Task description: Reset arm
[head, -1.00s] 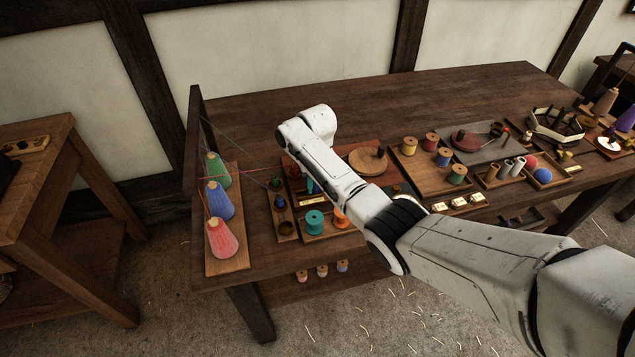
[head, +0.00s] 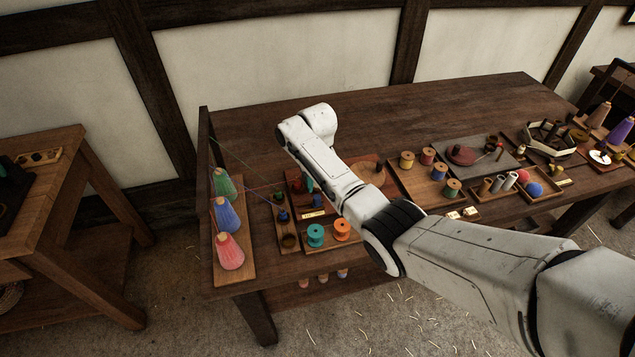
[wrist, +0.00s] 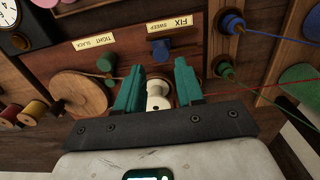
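My white arm reaches over the dark wooden table (head: 440,105) in the head view. My gripper (wrist: 158,70) shows in the wrist view with its two teal fingers apart. In the head view, the arm hides most of the gripper; only a bit of teal finger (head: 309,184) shows.
Three thread cones stand on a board (head: 236,275) at the table's left end, with thin threads running right. The table's back strip is clear.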

